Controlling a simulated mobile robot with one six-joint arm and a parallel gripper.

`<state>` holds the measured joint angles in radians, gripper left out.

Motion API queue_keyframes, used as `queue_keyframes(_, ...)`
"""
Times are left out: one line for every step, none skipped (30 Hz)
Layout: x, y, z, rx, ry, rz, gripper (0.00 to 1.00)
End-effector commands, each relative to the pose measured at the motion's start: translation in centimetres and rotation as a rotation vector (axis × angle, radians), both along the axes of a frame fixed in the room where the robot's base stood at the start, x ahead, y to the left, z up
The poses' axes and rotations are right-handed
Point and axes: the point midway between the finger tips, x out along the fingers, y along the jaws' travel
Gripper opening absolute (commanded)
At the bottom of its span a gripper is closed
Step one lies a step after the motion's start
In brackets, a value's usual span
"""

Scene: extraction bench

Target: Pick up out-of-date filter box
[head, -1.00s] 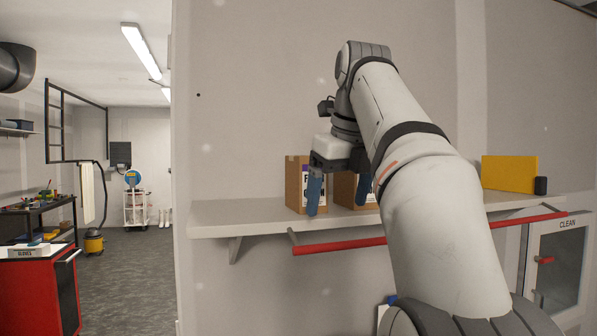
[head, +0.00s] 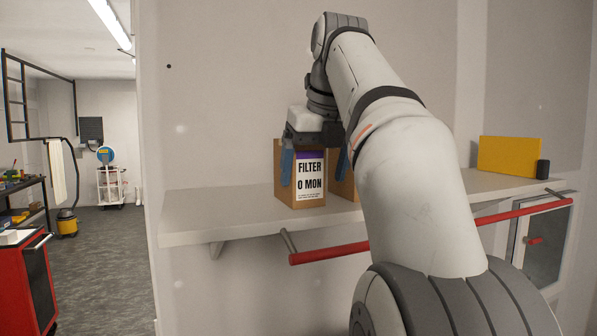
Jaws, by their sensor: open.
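A brown cardboard box (head: 285,192) stands upright on the wall shelf. Its white label with a purple top band reads "FILTER" and "0 MON". A second brown box (head: 343,186) stands just to its right, mostly hidden behind my arm, and its label cannot be read. My gripper (head: 315,170) points down at the left box, with its palm just above the box top. One blue finger overlaps the box's left part in the picture; the other is mostly hidden near the gap between the boxes. The jaws are open. Contact with the box cannot be told.
The pale shelf (head: 210,213) has free room at its left end. A red rail (head: 330,252) runs along below its front. A yellow panel (head: 507,156) and a small dark object (head: 543,169) stand farther right. A red cabinet (head: 22,285) is at lower left.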

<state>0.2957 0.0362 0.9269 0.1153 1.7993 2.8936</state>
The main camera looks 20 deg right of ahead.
Motion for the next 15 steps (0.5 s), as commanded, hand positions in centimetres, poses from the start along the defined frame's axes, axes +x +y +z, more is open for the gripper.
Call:
queue_keyframes(0.0,0.1,-0.6,0.001,0.002,0.000,0.85)
queue_keyframes(0.1,0.2,-1.0,0.001,0.003,0.000,0.85)
queue_keyframes(0.2,0.3,-1.5,0.001,0.002,0.000,0.85)
queue_keyframes(0.2,0.3,-1.8,0.001,0.003,0.000,0.85)
queue_keyframes(0.3,0.4,-2.2,0.001,0.003,0.000,0.85)
queue_keyframes(0.6,0.4,-2.6,0.001,0.004,0.000,0.85)
queue_keyframes(0.7,0.3,-2.9,0.001,0.003,0.000,0.85)
queue_keyframes(0.8,0.3,-3.2,0.000,0.002,0.000,0.85)
queue_keyframes(1.0,0.3,-3.5,0.000,0.002,0.000,0.85)
queue_keyframes(1.0,0.3,-3.7,0.000,0.001,0.000,0.85)
queue_keyframes(1.1,0.3,-3.8,0.000,0.001,0.000,0.85)
queue_keyframes(1.2,0.3,-4.0,0.000,0.001,0.000,0.85)
queue_keyframes(1.2,0.3,-4.0,-0.001,0.001,0.000,0.85)
queue_keyframes(1.2,0.3,-4.1,-0.001,0.000,0.000,0.85)
queue_keyframes(1.2,0.3,-4.1,-0.001,0.000,0.000,0.85)
